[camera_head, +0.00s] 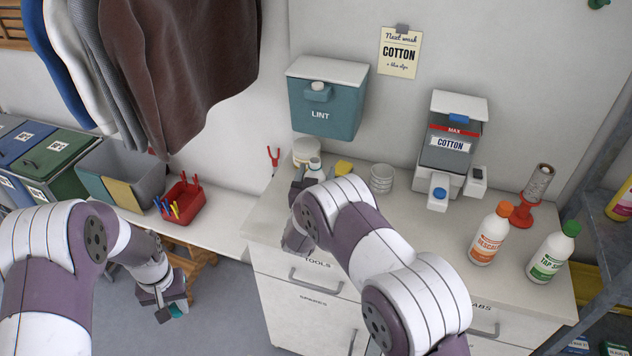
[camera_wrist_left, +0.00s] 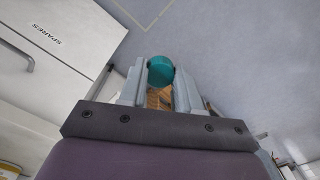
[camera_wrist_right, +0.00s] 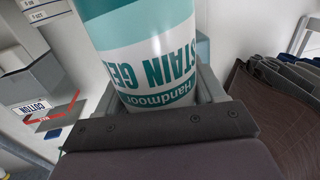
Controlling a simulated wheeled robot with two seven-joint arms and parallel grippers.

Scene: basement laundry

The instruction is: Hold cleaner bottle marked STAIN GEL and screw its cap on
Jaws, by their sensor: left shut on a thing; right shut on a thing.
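The cleaner bottle marked STAIN GEL (camera_wrist_right: 155,60), white and teal, fills the right wrist view. My right gripper (camera_wrist_right: 155,100) is shut around it; its lettering appears upside down there and its ends are out of frame. In the head view a small part of the bottle (camera_head: 314,168) shows over the counter, behind my right arm, which hides most of my right gripper. The round teal cap (camera_wrist_left: 160,70) is between the fingertips of my left gripper (camera_wrist_left: 160,82), which is shut on it. In the head view the left gripper (camera_head: 172,303) hangs above the floor, left of the cabinet, well apart from the bottle.
A red basket of pegs (camera_head: 183,205) sits on the lower bench. Metal shelving (camera_head: 600,225) borders the right side.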

